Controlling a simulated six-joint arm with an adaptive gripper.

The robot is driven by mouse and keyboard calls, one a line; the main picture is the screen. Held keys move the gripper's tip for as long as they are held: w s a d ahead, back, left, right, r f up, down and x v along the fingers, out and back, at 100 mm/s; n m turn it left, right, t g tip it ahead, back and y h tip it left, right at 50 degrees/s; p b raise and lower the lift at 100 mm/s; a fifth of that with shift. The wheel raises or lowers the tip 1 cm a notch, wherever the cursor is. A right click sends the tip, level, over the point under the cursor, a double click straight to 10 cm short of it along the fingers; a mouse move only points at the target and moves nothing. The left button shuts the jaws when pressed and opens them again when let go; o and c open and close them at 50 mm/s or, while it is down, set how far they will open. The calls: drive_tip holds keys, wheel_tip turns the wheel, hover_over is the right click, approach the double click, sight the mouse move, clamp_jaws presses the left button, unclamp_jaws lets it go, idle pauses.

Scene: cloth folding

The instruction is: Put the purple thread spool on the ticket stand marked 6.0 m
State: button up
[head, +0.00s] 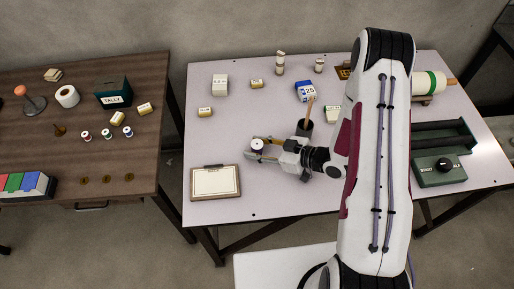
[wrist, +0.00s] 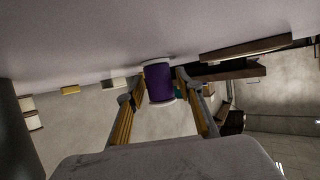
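The purple thread spool (head: 257,146) has white ends and is near the middle of the pale table, behind the clipboard. In the wrist view the purple spool (wrist: 158,83) is between my two fingertips. My gripper (head: 260,149) reaches in from the right, with a finger on each side of the spool. In the wrist view my gripper (wrist: 156,88) has its tips close to the spool's sides; whether they press on it is unclear. Whether the spool touches the table is also unclear. White stands with markings, one at back left (head: 220,86) and one behind my gripper (head: 332,114), have unreadable text.
A clipboard (head: 215,182) lies in front of the spool. A dark cup with a wooden stick (head: 304,128) stands close behind my wrist. A blue-and-white block (head: 306,92) is farther back. The brown table (head: 140,175) at left holds small spools and a TALLY box (head: 113,92).

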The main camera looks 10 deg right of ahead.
sight(257, 144)
drive_tip(key=c, duration=1)
drive_tip(key=shift+r, duration=0.2)
drive_tip(key=shift+r, duration=4.8)
